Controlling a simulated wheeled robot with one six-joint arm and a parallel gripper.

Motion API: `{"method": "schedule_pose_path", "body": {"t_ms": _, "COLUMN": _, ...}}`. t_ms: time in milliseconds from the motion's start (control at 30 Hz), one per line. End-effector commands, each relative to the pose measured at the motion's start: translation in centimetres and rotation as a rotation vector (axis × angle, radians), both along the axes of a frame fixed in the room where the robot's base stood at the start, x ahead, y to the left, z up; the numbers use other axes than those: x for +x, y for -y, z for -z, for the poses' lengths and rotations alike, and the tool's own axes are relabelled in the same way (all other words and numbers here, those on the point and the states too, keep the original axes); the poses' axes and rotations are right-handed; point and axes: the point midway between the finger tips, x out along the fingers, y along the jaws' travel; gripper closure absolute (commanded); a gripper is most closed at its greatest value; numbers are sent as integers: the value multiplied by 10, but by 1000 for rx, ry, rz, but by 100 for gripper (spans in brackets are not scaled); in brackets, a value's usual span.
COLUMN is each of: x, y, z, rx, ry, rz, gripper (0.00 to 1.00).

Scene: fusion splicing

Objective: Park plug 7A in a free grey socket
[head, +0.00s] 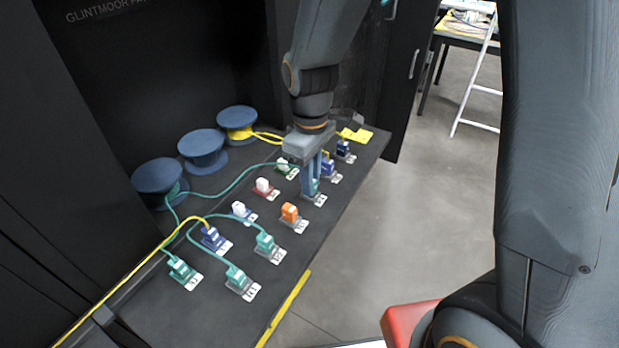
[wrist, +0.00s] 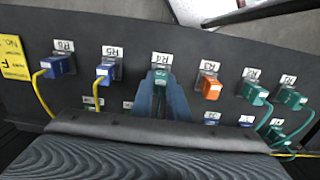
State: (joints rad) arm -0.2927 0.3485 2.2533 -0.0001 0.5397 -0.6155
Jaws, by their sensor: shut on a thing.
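My gripper (head: 311,190) points down over the near row of the sloping dark panel (head: 330,222). It is shut on a teal plug (wrist: 160,76), with a finger on each side of it. In the wrist view the plug is at the position labelled R4 (wrist: 162,57); in the head view the fingers hide most of it. I cannot tell whether it is fully seated. Its own label is too small to read, so I cannot confirm it is 7A. A teal cable (head: 240,176) runs from a spool toward my gripper. Socket colours under the plugs are hard to tell.
Beside R4 are a blue plug (wrist: 106,72) at R5 and an orange one (wrist: 211,88) at R3. Other teal plugs (head: 265,242) and white-topped pieces (head: 263,186) stand nearby. Blue spools (head: 202,145) are behind. Loose yellow and teal cables cross the panel's left part.

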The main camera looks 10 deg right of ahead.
Motion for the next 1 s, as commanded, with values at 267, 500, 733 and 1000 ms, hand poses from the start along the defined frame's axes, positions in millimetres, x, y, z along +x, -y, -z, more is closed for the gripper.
{"method": "schedule_pose_path", "body": {"t_ms": 267, "x": 0, "y": 0, "z": 6, "rx": 0, "ry": 0, "rz": 0, "gripper": 100}}
{"method": "schedule_pose_path", "body": {"t_ms": 500, "x": 0, "y": 0, "z": 6, "rx": 0, "ry": 0, "rz": 0, "gripper": 77}}
{"method": "schedule_pose_path", "body": {"t_ms": 733, "x": 0, "y": 0, "z": 6, "rx": 0, "ry": 0, "rz": 0, "gripper": 64}}
{"method": "schedule_pose_path", "body": {"t_ms": 1000, "x": 1, "y": 0, "z": -2, "rx": 0, "ry": 1, "rz": 0, "gripper": 64}}
